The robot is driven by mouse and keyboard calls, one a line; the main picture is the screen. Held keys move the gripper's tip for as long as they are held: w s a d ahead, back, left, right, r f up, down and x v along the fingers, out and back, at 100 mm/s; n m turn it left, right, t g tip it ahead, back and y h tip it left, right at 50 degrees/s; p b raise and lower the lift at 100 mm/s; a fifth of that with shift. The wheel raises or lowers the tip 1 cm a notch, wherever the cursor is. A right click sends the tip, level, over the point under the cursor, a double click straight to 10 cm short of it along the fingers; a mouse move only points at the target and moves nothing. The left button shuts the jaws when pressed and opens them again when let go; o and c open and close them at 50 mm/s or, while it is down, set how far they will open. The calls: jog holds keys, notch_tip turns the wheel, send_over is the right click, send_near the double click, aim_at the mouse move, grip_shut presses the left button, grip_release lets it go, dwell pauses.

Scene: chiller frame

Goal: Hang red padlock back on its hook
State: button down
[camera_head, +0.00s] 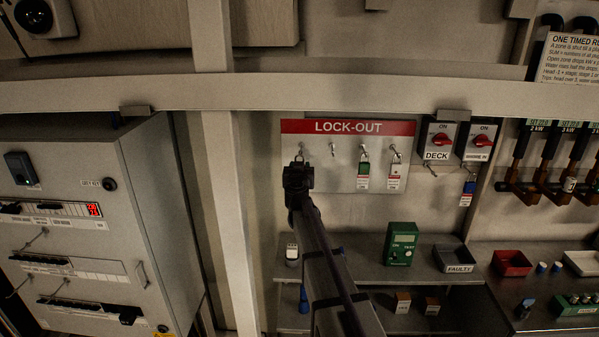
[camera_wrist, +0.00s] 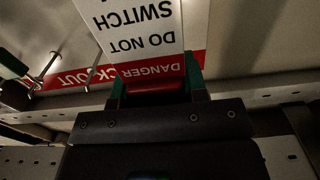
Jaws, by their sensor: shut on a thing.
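My gripper (camera_head: 298,172) is raised in front of the left end of the white LOCK-OUT board (camera_head: 347,182). In the wrist view, its two green-edged fingers (camera_wrist: 155,84) are shut on the red padlock (camera_wrist: 153,88). A white tag with a red DANGER band (camera_wrist: 140,30) shows beyond the fingers, upside down. In the head view my gripper hides the padlock. A hook (camera_head: 301,148) shows just above the gripper, and a bare hook (camera_head: 333,149) is to its right. I cannot tell whether the padlock's shackle touches a hook.
A green padlock (camera_head: 364,168) with a tag and another tagged lock (camera_head: 395,170) hang on the right-hand hooks. DECK switch box (camera_head: 438,140) is beyond. Below, a shelf holds a green tester (camera_head: 401,243) and a FAULTY bin (camera_head: 455,258). A pale post (camera_head: 233,220) stands left of the board.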

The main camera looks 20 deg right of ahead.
jog(key=f+b+x, duration=0.1)
jog(key=x, duration=0.5)
jog(key=shift+w+d+f, duration=0.2)
jog(key=shift+w+f, duration=0.05)
jog(key=shift+w, duration=0.1)
dwell(0.5)
jog(key=c, duration=0.6)
grip_release()
jog(key=shift+o, duration=0.2)
jog(key=v, duration=1.1)
